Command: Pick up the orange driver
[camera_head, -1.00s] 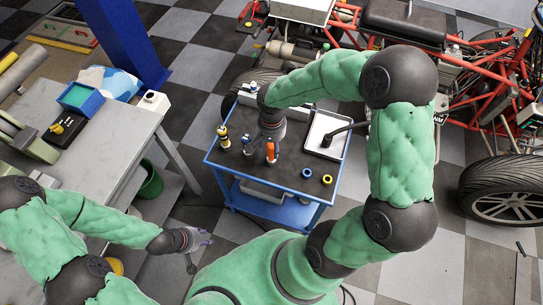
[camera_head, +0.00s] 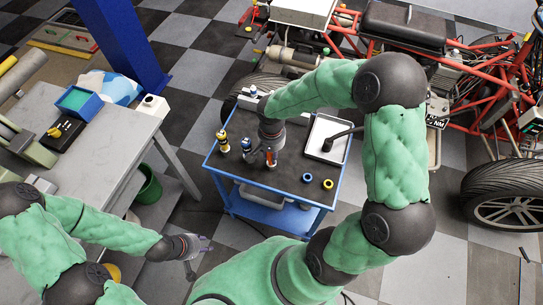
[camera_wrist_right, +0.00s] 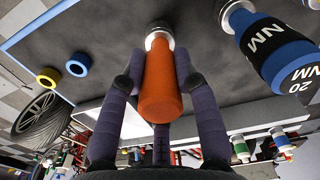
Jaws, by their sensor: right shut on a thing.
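The orange driver (camera_wrist_right: 160,85) stands between the two fingers of my right gripper (camera_wrist_right: 158,85) in the right wrist view. The fingers are shut on its orange handle. Its silver collar end points to the dark top of the blue cart. In the head view the orange driver (camera_head: 271,158) shows only as a small patch, partly hidden by my right gripper (camera_head: 270,152). I cannot tell whether the driver still touches the cart top. My left gripper (camera_head: 203,245) is empty at the lower left, away from the cart, with its fingers apart.
The blue cart (camera_head: 230,175) also holds a blue driver (camera_wrist_right: 278,55), a yellow-banded driver (camera_head: 223,141), a yellow ring (camera_head: 328,184), a blue ring (camera_head: 307,177) and a white tray (camera_head: 313,147). The blue driver stands close beside my right gripper. A grey workbench (camera_head: 115,140) is at left.

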